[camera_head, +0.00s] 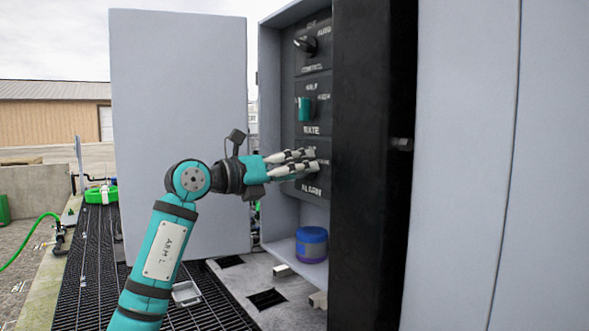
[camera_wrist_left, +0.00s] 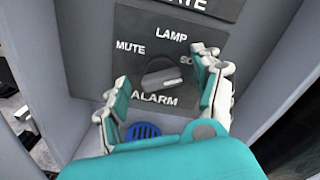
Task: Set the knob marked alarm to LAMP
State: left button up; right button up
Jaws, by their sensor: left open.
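The alarm knob (camera_wrist_left: 163,78) is a dark round dial with a raised grip bar on a dark plate (camera_wrist_left: 190,20). Its white mark lies to the right, toward a label starting "SO" that a finger partly hides. LAMP is printed above the knob and MUTE at upper left. My left gripper (camera_wrist_left: 163,90) is open, with one finger on each side of the knob and gaps visible between. In the head view my left gripper (camera_head: 313,160) reaches into the cabinet at the lowest plate (camera_head: 312,189) and hides the knob there. My right gripper is out of view.
Above are the rate knob (camera_head: 304,109), teal, and a black knob (camera_head: 306,44). A blue jar (camera_head: 311,245) stands on the cabinet floor below. The open cabinet door (camera_head: 180,120) is left, behind my arm; a black post (camera_head: 372,200) borders the right.

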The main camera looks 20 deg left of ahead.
pick_arm(q)
jog(key=c, duration=1.2)
jog(key=shift+n, duration=0.3)
jog(key=shift+w+a+f+n+p, duration=0.15)
jog(key=shift+n+p, duration=1.2)
jog(key=shift+n, duration=1.45)
jog(key=shift+s+d+f+n+p, duration=0.15)
jog(key=shift+n+p, duration=1.2)
jog(key=shift+n, duration=1.45)
jog(key=shift+w+a, duration=0.1)
